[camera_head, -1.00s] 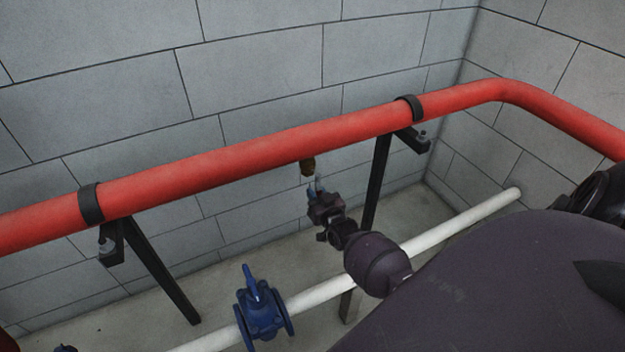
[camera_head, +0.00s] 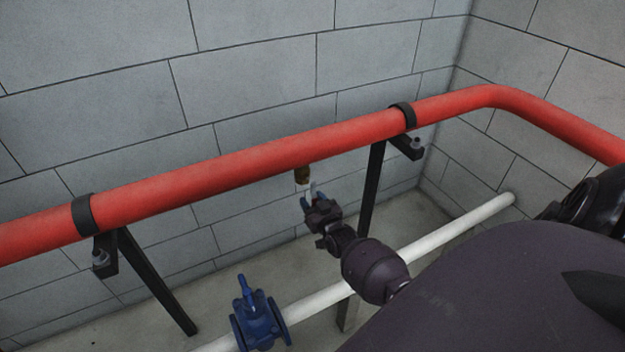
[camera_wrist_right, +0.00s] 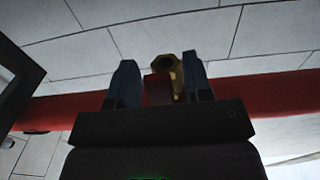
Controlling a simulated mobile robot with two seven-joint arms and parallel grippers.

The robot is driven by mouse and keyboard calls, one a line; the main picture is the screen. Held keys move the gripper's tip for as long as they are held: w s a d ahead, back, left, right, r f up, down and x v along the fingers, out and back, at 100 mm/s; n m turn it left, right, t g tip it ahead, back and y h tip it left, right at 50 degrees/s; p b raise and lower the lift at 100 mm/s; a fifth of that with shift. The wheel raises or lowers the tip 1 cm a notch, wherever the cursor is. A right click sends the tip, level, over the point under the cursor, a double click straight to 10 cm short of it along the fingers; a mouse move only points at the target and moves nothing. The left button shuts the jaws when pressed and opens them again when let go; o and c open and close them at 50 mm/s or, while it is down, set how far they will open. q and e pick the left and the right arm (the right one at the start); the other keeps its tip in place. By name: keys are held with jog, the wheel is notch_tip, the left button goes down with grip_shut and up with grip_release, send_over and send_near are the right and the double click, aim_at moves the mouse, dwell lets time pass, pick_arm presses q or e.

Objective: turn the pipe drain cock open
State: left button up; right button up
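The brass drain cock (camera_head: 303,174) hangs from the underside of the red pipe (camera_head: 230,168), near the middle of the head view. My right gripper (camera_head: 313,195) is just below and slightly right of it, pointing up. In the right wrist view the brass cock body (camera_wrist_right: 172,72) and a dark red piece, which looks like its handle (camera_wrist_right: 157,90), show between the two blue fingers of my right gripper (camera_wrist_right: 161,78). The fingers are apart, with a small gap visible at the left one. Contact cannot be judged. My left gripper is not in view.
Black brackets (camera_head: 157,283) carry the red pipe along the grey block wall (camera_head: 250,60). A white pipe (camera_head: 445,238) with a blue valve (camera_head: 257,318) runs low, near the floor. A wall corner is at right.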

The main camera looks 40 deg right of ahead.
jog(key=p+v, duration=0.1)
jog(key=v, duration=0.9)
jog(key=shift+s+p, duration=0.4)
